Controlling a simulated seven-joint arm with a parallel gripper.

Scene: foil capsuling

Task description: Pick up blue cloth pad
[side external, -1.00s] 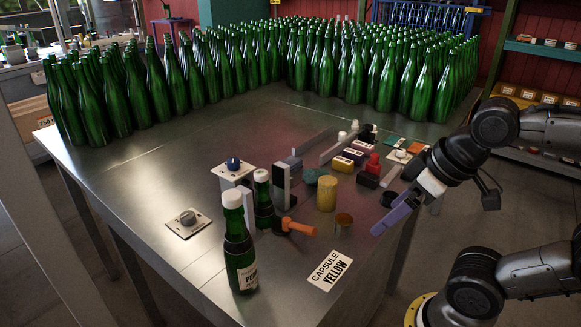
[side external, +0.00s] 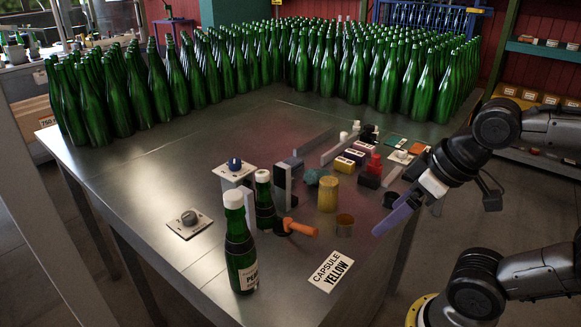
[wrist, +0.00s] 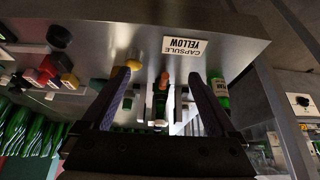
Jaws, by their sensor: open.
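A small teal-blue rounded thing (side external: 312,177) sits on the metal table behind the yellow cylinder; it may be the blue cloth pad, but it is too small to be sure. A flat teal square (side external: 394,141) lies farther back on the right. My gripper (side external: 392,220) is at the table's right edge, to the right of the yellow cylinder, with its purple fingers slanting down and left. In the wrist view the fingers (wrist: 158,76) are wide apart with nothing held between them. I cannot make out the pad for certain in the wrist view.
Two white-capped bottles (side external: 240,255) stand at the front left. The "CAPSULE YELLOW" card (side external: 330,271) lies at the front. Green bottles crowd the back.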

